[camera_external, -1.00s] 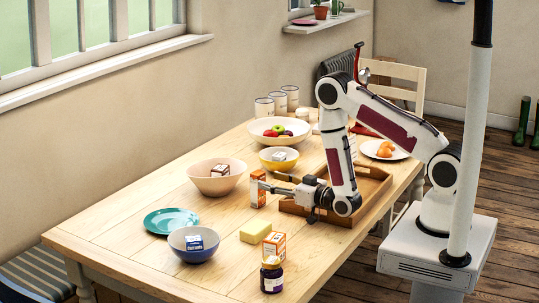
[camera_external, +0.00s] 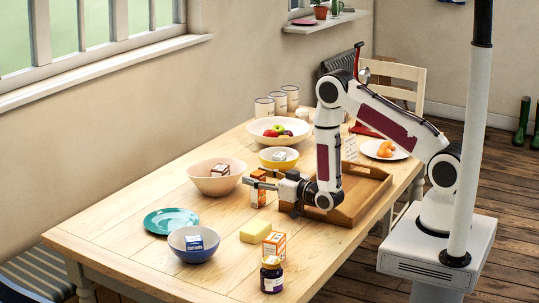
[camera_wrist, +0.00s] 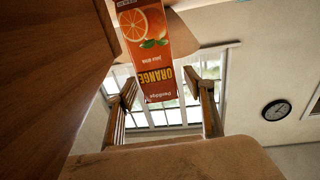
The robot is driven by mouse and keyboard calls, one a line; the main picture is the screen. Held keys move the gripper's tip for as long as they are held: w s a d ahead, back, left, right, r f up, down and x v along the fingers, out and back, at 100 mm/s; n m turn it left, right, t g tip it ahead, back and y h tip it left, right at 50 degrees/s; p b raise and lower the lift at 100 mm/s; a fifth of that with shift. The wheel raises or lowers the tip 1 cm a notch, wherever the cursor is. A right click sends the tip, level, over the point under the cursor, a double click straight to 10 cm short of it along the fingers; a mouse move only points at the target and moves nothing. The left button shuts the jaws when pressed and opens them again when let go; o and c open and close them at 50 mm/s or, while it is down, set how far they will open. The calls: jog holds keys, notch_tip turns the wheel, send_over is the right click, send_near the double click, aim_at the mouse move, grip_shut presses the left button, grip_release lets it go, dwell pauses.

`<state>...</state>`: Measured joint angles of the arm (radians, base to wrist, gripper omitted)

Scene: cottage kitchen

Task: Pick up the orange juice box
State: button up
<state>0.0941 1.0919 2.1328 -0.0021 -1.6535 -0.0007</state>
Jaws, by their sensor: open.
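The orange juice box (camera_external: 258,198) stands upright on the table, between the pink bowl and the wooden tray. In the wrist view the same orange carton (camera_wrist: 145,50) appears upside down, with its ORANGE label and fruit picture facing me. My gripper (camera_external: 259,179) is level and open at the box, covering part of its upper half in the external view. In the wrist view my gripper's two fingers (camera_wrist: 165,103) are wide apart, with the box's lower-pictured end in the gap between them. I cannot tell whether either finger touches it.
The wooden tray (camera_external: 376,205) lies under my wrist. A pink bowl (camera_external: 209,187) holding a small box is left of the juice box. A yellow bowl (camera_external: 267,164) is behind. A yellow sponge (camera_external: 254,236), another orange-white box (camera_external: 274,252) and a dark jar (camera_external: 272,282) stand in front.

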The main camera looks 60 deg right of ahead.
jog(key=c, duration=1.3)
jog(key=shift+c, duration=0.2)
jog(key=shift+r, duration=0.1)
jog(key=shift+r, duration=4.9)
